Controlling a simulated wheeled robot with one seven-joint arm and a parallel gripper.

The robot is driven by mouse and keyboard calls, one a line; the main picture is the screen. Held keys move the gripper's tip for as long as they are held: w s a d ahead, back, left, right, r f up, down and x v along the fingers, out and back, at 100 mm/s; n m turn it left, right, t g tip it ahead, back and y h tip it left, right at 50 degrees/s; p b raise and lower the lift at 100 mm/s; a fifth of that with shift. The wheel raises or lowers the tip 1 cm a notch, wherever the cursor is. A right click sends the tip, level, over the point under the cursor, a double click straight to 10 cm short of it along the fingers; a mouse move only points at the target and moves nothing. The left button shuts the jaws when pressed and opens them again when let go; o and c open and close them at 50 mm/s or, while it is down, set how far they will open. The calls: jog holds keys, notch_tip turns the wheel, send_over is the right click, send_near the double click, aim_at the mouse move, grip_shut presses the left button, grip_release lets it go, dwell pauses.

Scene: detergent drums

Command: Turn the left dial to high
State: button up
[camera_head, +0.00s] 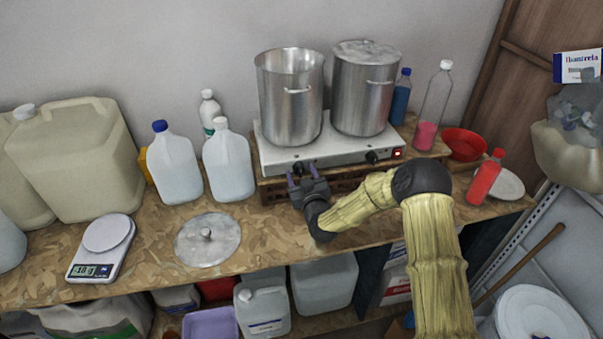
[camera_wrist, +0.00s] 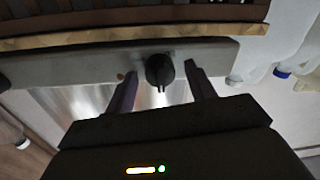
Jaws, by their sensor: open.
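A white two-burner hot plate (camera_head: 330,150) stands on a wooden stand and carries two steel pots. Its left dial (camera_wrist: 160,70) is a black knob on the front panel, with its narrow end pointing down in the wrist view, which appears upside down. In the head view the left dial (camera_head: 299,166) is partly hidden by my fingers. My gripper (camera_head: 302,176) is open in front of it. In the wrist view my gripper (camera_wrist: 159,75) has a finger on each side of the knob, with gaps visible on both sides.
The right dial (camera_head: 372,157) sits near a lit red switch (camera_head: 397,153). The left pot (camera_head: 290,98) is open and the right pot (camera_head: 364,90) is lidded. Jugs (camera_head: 229,162) stand left of the hot plate. A loose lid (camera_head: 207,240) lies in front of them.

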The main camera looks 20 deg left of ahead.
jog(key=c, duration=1)
jog(key=shift+f+m+b, duration=0.1)
jog(key=shift+m+b, duration=0.2)
jog(key=shift+b, duration=0.25)
jog(key=m+b, duration=0.1)
jog(key=b, duration=0.1)
jog(key=shift+f+b, duration=0.2)
jog(key=shift+b, duration=0.15)
jog(key=m+b, duration=0.4)
jog(key=b, duration=0.2)
jog(key=shift+f+m, duration=0.1)
jog(key=shift+m, duration=0.3)
jog(key=m+b, duration=0.5)
jog(key=b, duration=0.1)
jog(key=shift+t, duration=0.3)
jog(key=shift+r+m+b, duration=0.25)
jog(key=shift+m+b, duration=1.05)
jog(key=shift+m, duration=0.1)
